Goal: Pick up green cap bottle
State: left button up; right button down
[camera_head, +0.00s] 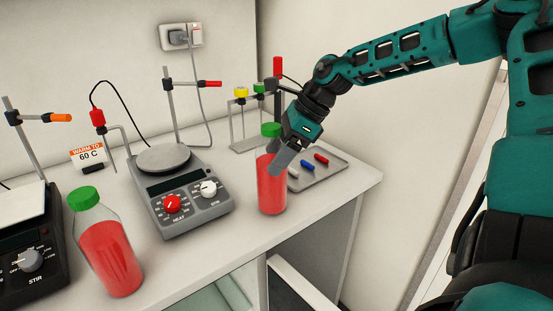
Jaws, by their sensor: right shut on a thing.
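Two bottles with green caps and red liquid are in the head view. One bottle (271,190) is upright at the right part of the bench, beside the hot plate and in front of the metal tray. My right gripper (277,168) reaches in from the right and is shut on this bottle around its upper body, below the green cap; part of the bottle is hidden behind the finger. I cannot tell whether its base touches the bench. The other bottle (110,250) stands at the front left, clear of any gripper. My left gripper is not in view.
A hot plate (185,217) with red and white knobs stands between the bottles. A stirrer (30,262) is at the left edge. A metal tray (335,178) holds small coloured bars. A stand (247,143) with yellow and green caps is behind. The bench's front edge is close.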

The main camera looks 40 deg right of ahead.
notch_tip(320, 180, up, 20)
jog(key=shift+f+p, duration=0.2)
jog(key=shift+p, duration=0.2)
